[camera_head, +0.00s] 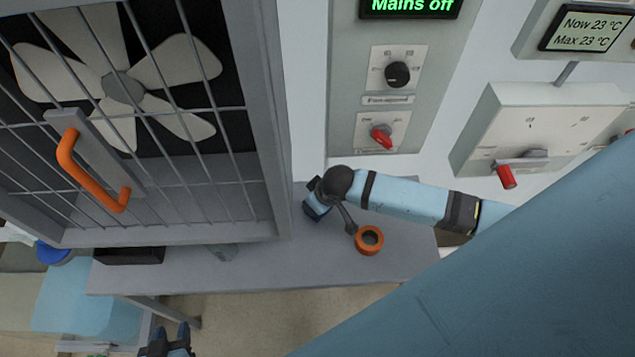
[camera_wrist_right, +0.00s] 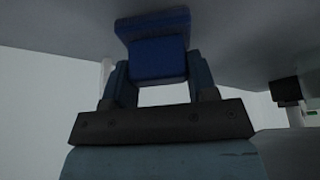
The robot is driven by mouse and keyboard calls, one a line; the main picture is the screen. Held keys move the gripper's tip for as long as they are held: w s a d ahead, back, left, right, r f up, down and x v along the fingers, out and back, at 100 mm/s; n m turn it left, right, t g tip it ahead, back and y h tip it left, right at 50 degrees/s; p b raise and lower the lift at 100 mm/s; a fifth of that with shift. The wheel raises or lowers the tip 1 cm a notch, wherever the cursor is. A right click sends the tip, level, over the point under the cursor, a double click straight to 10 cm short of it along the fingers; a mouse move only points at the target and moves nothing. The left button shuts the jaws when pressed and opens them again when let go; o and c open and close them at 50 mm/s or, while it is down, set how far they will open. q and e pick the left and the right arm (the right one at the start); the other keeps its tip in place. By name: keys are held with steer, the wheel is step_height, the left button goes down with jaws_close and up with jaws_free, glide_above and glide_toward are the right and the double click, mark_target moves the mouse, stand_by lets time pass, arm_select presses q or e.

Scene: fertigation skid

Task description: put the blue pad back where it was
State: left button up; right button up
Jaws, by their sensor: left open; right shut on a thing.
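The blue pad (camera_wrist_right: 160,58) shows in the right wrist view, between the fingers of my right gripper (camera_wrist_right: 158,72). The gripper is shut on it. The pad is at a grey surface at the top of that view; whether it touches cannot be told. In the head view my right gripper (camera_head: 316,206) is small, low over the grey shelf (camera_head: 270,265) beside the fan cage. Pad and fingers are hard to separate there. My left gripper (camera_head: 166,345) is at the bottom edge of the head view, open and empty, away from the pad.
The fan cage (camera_head: 262,130) with an orange handle (camera_head: 80,175) fills the left. An orange ring (camera_head: 369,239) is right of my right gripper. A panel with a black knob (camera_head: 397,74) and a red switch (camera_head: 381,137) stands behind. The shelf's front middle is bare.

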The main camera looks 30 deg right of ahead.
steer(key=o, duration=0.8)
steer(key=v, duration=1.2)
steer(key=s+a+f+t+y, duration=0.1)
steer(key=a+f, duration=0.1)
steer(key=s+a+f+t+y, duration=0.1)
steer(key=s+a+f+t, duration=0.2)
steer(key=s+f, duration=0.1)
steer(key=f, duration=0.1)
steer(key=shift+s+a+m+t+y, duration=0.2)
steer(key=shift+a+m+t+y, duration=0.1)
steer(key=shift+a+y, duration=0.1)
steer(key=shift+t+h, duration=0.5)
steer(key=shift+t, duration=0.4)
steer(key=s, duration=0.1)
steer(key=s+f, duration=0.1)
steer(key=s+d+f, duration=0.1)
steer(key=s, duration=0.1)
steer(key=shift+d, duration=0.1)
steer(key=shift+s+d, duration=0.1)
